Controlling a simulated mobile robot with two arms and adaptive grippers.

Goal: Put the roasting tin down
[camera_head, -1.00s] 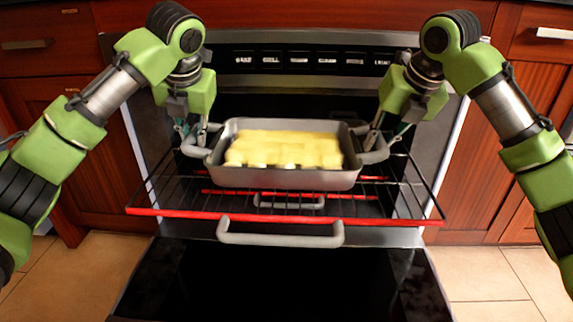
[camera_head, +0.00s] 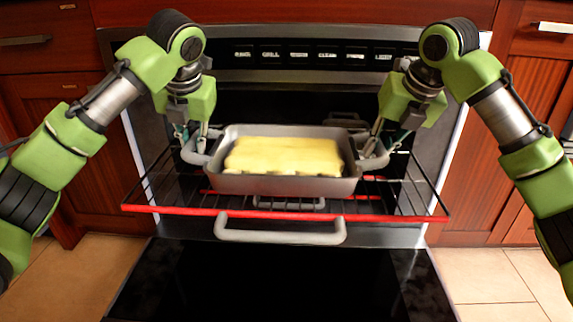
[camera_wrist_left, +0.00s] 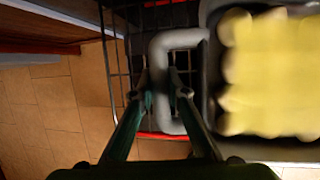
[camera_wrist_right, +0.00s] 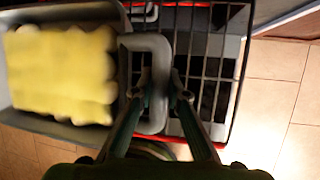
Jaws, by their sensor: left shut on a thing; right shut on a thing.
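The grey metal roasting tin (camera_head: 285,186) holds a block of yellow food (camera_head: 285,156). It is level, at or just above the pulled-out oven rack (camera_head: 400,203); I cannot tell if it touches. My left gripper (camera_head: 196,146) is shut on the tin's left handle (camera_wrist_left: 160,45), its two fingers on either side of the bar. My right gripper (camera_head: 374,147) is shut on the right handle (camera_wrist_right: 158,45) in the same way. The tin also shows in the left wrist view (camera_wrist_left: 211,70) and the right wrist view (camera_wrist_right: 60,17).
The rack has a red front bar (camera_head: 290,216) and bare wires on both sides of the tin. The oven door (camera_head: 290,280) hangs open in front, with a grey handle (camera_head: 280,236). Wooden cabinets (camera_head: 480,190) flank the oven.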

